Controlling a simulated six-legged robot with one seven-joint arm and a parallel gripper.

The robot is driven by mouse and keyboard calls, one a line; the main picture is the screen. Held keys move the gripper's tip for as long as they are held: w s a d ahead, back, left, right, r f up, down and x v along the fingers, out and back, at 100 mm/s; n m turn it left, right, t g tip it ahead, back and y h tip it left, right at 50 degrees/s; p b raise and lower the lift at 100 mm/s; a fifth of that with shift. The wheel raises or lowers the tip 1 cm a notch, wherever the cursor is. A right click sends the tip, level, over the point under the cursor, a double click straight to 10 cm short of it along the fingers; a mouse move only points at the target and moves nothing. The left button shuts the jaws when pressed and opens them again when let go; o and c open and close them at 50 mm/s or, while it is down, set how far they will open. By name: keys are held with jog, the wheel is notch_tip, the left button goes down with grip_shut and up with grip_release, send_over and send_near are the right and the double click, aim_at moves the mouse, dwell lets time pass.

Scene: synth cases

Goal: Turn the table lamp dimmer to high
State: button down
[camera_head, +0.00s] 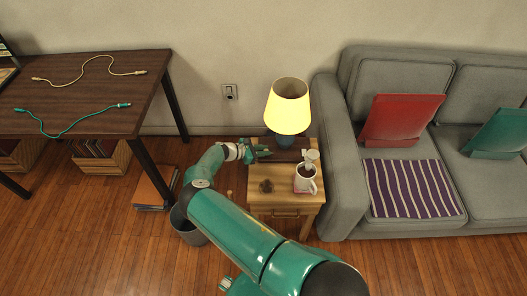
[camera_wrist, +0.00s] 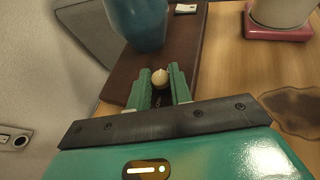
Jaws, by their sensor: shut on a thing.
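The table lamp has a bright yellow shade (camera_head: 287,112) and a blue body, which also shows in the wrist view (camera_wrist: 140,22). It stands on a dark brown base (camera_wrist: 122,75) on the wooden side table (camera_head: 258,205). A round cream dimmer knob (camera_wrist: 160,77) sits on the base in front of the lamp body. My gripper (camera_wrist: 162,82) is shut on this knob, with one green finger on each side. In the head view my gripper (camera_head: 262,152) is at the left of the lamp base, and the knob cannot be made out. The knob's setting is not readable.
A white mug (camera_head: 304,181) stands on the side table, on a pink coaster (camera_wrist: 280,32). A dark patch (camera_head: 266,186) lies left of it. A grey sofa (camera_head: 343,205) is close on the right.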

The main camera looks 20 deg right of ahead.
jog(key=shift+w+m+g, duration=0.2)
jog(key=shift+m+g, duration=0.4)
jog(key=shift+g, duration=0.2)
jog(key=shift+m+g, duration=0.3)
jog(key=shift+g, duration=0.1)
jog(key=shift+f, duration=0.1)
jog(key=c, duration=1.3)
grip_release()
jog(key=v, duration=1.3)
jog(key=shift+a+r, duration=0.3)
jog(key=shift+r, duration=0.1)
